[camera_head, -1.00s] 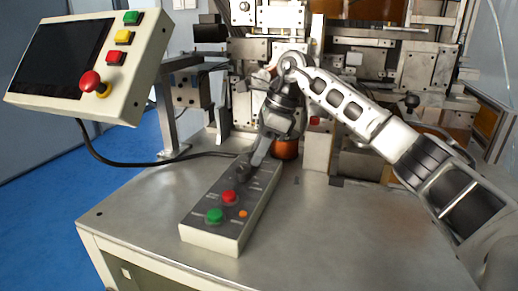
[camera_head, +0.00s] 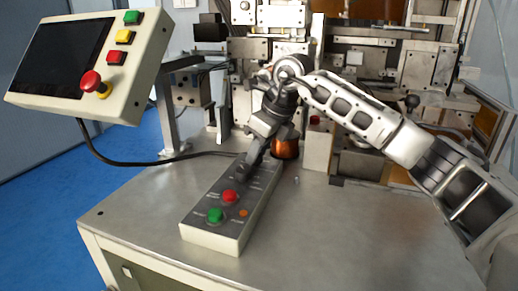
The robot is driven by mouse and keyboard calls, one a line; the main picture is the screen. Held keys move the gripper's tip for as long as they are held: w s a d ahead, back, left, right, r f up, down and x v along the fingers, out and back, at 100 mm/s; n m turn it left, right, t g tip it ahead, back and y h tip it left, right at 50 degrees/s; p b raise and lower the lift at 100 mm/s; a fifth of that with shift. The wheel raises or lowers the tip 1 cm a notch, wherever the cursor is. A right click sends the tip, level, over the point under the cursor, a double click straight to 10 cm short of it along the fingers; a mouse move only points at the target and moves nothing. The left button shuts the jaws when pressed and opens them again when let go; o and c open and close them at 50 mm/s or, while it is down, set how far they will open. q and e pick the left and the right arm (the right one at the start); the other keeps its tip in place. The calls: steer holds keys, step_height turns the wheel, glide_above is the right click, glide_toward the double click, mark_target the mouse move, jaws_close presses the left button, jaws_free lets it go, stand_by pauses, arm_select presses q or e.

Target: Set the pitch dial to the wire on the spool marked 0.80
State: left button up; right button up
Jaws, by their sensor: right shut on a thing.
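A grey control box (camera_head: 212,237) lies on the bench, with a green button (camera_head: 215,215), a red button (camera_head: 230,196) and a small orange lamp (camera_head: 243,213) on its near part. My right gripper (camera_head: 246,172) reaches down to the far part of the box and is shut on a dark knob there, seemingly the pitch dial. The gripper hides most of the knob and its scale, so the setting cannot be read. A copper-coloured spool (camera_head: 286,148) stands behind the gripper, partly covered; no marking on it is legible. My left gripper is out of view.
A tilted operator panel (camera_head: 125,88) with a dark screen, several buttons and a red emergency knob (camera_head: 91,81) stands at the left. Its black cable (camera_head: 130,163) runs to the box. Winder machinery fills the back. The bench top (camera_head: 330,235) is clear at the front right.

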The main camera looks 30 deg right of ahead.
steer(key=shift+a+m+t+h, duration=0.1)
steer(key=shift+m+t+h, duration=0.2)
steer(key=shift+m, duration=0.7)
steer(key=o, duration=1)
steer(key=shift+c, duration=0.2)
steer(key=v, duration=1.6)
steer(key=shift+w+a, duration=0.1)
